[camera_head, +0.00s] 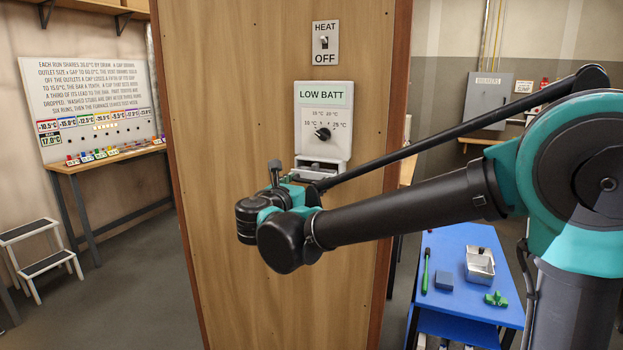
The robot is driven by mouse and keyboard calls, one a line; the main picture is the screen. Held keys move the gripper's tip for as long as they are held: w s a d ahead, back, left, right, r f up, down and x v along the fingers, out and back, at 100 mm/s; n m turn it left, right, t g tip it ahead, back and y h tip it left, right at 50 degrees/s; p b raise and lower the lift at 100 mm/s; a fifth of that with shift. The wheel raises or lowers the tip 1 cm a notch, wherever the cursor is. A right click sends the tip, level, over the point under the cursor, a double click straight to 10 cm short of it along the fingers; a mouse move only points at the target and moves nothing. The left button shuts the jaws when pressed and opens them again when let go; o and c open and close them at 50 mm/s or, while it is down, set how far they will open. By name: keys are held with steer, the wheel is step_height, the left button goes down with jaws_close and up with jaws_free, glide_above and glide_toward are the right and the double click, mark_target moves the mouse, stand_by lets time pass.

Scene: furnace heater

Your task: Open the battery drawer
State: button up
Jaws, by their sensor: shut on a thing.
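The thermostat (343,122) is a white box on the wooden panel, with a green display reading LOW BATT and a black dial. The battery drawer (322,163) is at its bottom edge and juts out a little, with a dark gap and its inside partly showing. My gripper (299,179) is at the lower left of the drawer, shut on its front edge. The fingertips are small and partly hidden by the wrist, so the exact grip is hard to see.
A HEAT switch (324,43) marked OFF is above the thermostat. A blue table (462,262) at the lower right holds a metal tin, a green tool and small blocks. A step stool (40,255) and a workbench (110,162) stand at left.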

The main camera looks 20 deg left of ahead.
steer(key=shift+s, duration=0.55)
steer(key=o, duration=1.4)
steer(key=s, duration=1.2)
steer(key=shift+a, duration=0.45)
